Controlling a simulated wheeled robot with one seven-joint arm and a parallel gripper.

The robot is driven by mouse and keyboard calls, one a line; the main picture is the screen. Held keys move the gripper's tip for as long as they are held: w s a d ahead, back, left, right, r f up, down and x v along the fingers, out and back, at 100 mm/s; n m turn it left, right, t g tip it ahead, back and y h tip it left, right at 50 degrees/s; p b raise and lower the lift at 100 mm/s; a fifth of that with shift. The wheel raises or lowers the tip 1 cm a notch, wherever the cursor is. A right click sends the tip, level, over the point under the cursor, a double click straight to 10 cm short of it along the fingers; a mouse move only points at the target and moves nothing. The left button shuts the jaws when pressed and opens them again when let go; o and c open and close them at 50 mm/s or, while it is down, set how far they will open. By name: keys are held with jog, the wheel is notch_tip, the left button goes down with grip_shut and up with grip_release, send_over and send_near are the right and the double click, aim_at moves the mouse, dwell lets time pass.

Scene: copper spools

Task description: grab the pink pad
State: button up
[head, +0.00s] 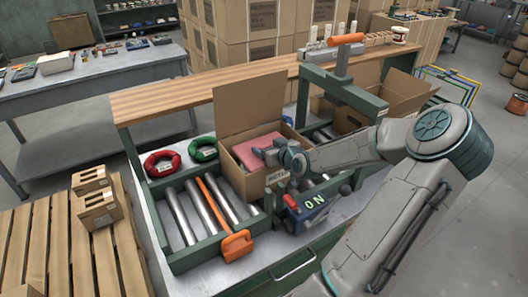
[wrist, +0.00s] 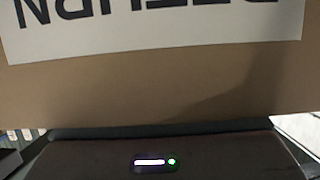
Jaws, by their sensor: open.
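The pink pad (head: 256,150) lies in an open cardboard box (head: 250,186) in the head view, near the top of the box. Its right end is partly hidden by my gripper (head: 284,156). My gripper is at the right side of the box, close to the pad, and its jaws are open. I cannot tell whether it touches the pad. In the wrist view, a cardboard wall (wrist: 160,98) with a white upside-down label (wrist: 150,25) fills most of the picture. The pad does not show there.
The box stands on a roller conveyor (head: 181,217) with an orange tool (head: 224,220) to its left. Red (head: 162,163) and green (head: 203,149) rings lie behind left. A green-lit device (head: 308,206) stands in front right. A green post frame (head: 342,90) rises behind my arm.

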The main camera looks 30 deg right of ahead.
jog(key=c, duration=1.2)
